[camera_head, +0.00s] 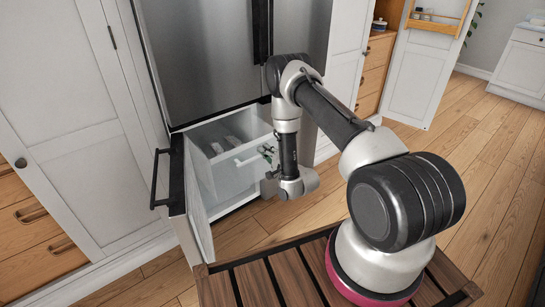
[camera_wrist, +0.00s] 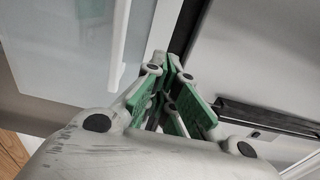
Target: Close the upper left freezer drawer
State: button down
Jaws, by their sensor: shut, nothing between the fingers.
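The upper left freezer drawer (camera_head: 228,172) is a pale, translucent bin with a white bar handle on its front. In the head view it stands pulled out of the freezer, with its top open and some pale contents inside. My gripper (camera_head: 267,152) has green fingers and is at the right end of the drawer's front, close to the handle. In the wrist view my gripper (camera_wrist: 172,68) is shut and empty, with its tips near the edge of the drawer front (camera_wrist: 70,45). I cannot tell whether the tips touch it.
The left freezer door (camera_head: 195,205) stands open with its black handle (camera_head: 160,180) facing left. Steel fridge doors (camera_head: 200,55) above are shut. A grey panel with a dark handle (camera_wrist: 265,118) is at right in the wrist view. Wooden floor (camera_head: 490,165) is clear at right.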

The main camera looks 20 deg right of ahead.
aim_at(254, 141)
jog(key=shift+x, duration=2.4)
jog(key=shift+w, duration=0.1)
